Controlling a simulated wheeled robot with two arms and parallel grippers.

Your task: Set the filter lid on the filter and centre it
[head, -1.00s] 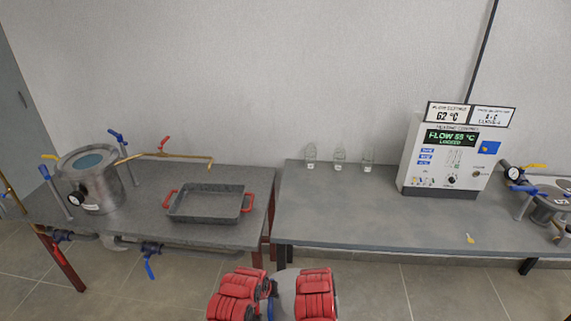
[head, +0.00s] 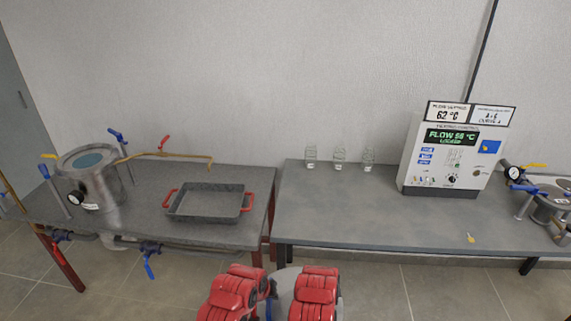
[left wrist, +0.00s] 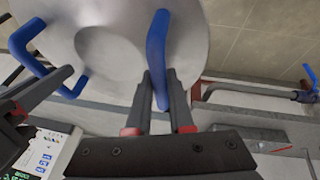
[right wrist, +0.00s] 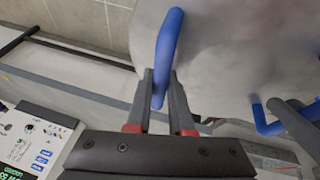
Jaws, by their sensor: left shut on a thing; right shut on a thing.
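The filter lid is a pale grey metal disc with blue handles, seen close in the left wrist view (left wrist: 115,45) and the right wrist view (right wrist: 220,50). My left gripper (left wrist: 160,85) is shut on one blue handle (left wrist: 158,45). My right gripper (right wrist: 160,85) is shut on the other handle (right wrist: 168,40). The lid is in the air, apart from any table. In the head view both grippers are hidden. A steel vessel (head: 103,188) with a round pale-blue top and a gauge stands at the left; I cannot tell for certain that it is the filter.
A grey tray with red handles (head: 205,217) lies on the left table (head: 150,225). The right table (head: 370,232) holds several glass jars (head: 339,160) and a control box (head: 440,155). Another vessel (head: 545,212) stands at the right edge. Pipes and blue valves (head: 150,248) flank the left table.

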